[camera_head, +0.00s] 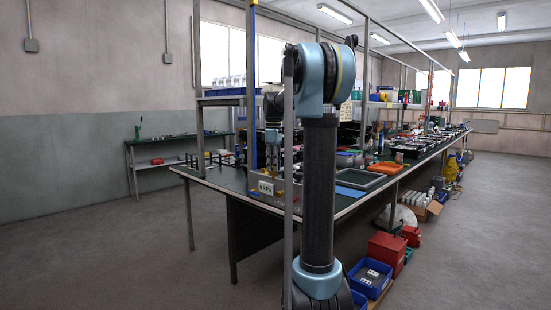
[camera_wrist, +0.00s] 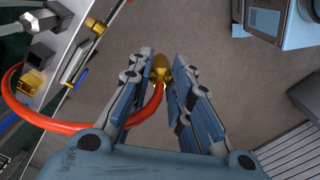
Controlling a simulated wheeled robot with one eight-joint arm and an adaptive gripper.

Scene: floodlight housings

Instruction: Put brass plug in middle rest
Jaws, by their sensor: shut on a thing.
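In the wrist view, my gripper (camera_wrist: 162,74) is shut on the brass plug (camera_wrist: 160,66), a small gold-coloured piece between the fingertips. An orange-red cable (camera_wrist: 60,128) curves from beside the plug to the left. The grey floor lies below the plug in that view. In the head view, my gripper (camera_head: 272,142) is small, above the near end of the long bench, and the plug cannot be made out. I cannot tell which part is the middle rest; small dark posts (camera_head: 207,161) stand on the bench's left end.
The long bench (camera_head: 205,178) carries a labelled box (camera_head: 266,187), a blue mat (camera_head: 353,177) and trays. Its edge, with a yellow block (camera_wrist: 32,83) and a dark grey block (camera_wrist: 40,54), shows at left in the wrist view. Red and blue crates (camera_head: 386,249) stand on the floor.

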